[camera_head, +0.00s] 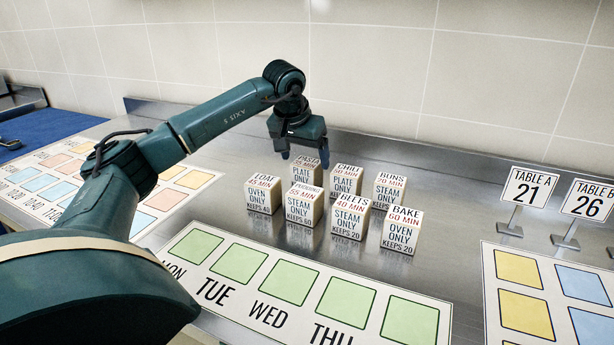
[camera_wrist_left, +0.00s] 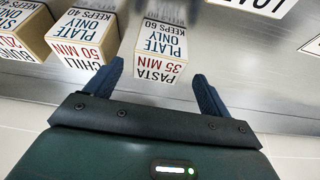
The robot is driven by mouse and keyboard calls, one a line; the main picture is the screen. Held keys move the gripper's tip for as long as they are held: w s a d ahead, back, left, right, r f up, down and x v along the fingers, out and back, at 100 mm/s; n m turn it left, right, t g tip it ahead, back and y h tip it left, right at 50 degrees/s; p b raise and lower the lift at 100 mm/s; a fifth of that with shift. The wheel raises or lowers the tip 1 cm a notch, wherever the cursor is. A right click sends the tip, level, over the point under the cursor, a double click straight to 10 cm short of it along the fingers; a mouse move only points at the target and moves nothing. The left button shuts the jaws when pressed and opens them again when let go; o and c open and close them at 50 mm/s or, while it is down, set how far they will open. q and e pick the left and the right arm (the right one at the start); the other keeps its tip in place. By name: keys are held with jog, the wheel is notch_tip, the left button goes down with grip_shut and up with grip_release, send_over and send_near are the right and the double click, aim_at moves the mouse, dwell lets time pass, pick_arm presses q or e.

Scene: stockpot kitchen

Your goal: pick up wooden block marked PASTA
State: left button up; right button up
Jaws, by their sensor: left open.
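In the left wrist view my left gripper (camera_wrist_left: 157,72) is open and empty. My right gripper does not show.
The CHILI block (camera_head: 342,186) stands close beside PASTA. LOAF (camera_head: 263,195), BEETS (camera_head: 349,218), BUNS (camera_head: 388,190) and BAKE (camera_head: 402,231) stand around it. A weekday board (camera_head: 219,290) lies in front. Table signs (camera_head: 529,188) stand at right. A tiled wall (camera_head: 380,70) rises behind.

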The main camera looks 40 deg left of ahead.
aim_at(306, 163)
pick_arm(q)
jog(key=x, duration=0.5)
jog(key=shift+s+d+f+b, duration=0.1)
jog(key=shift+d+f+b, duration=0.1)
jog(key=shift+b, duration=0.15)
jog(key=c, duration=1.1)
jog(key=shift+r, duration=0.15)
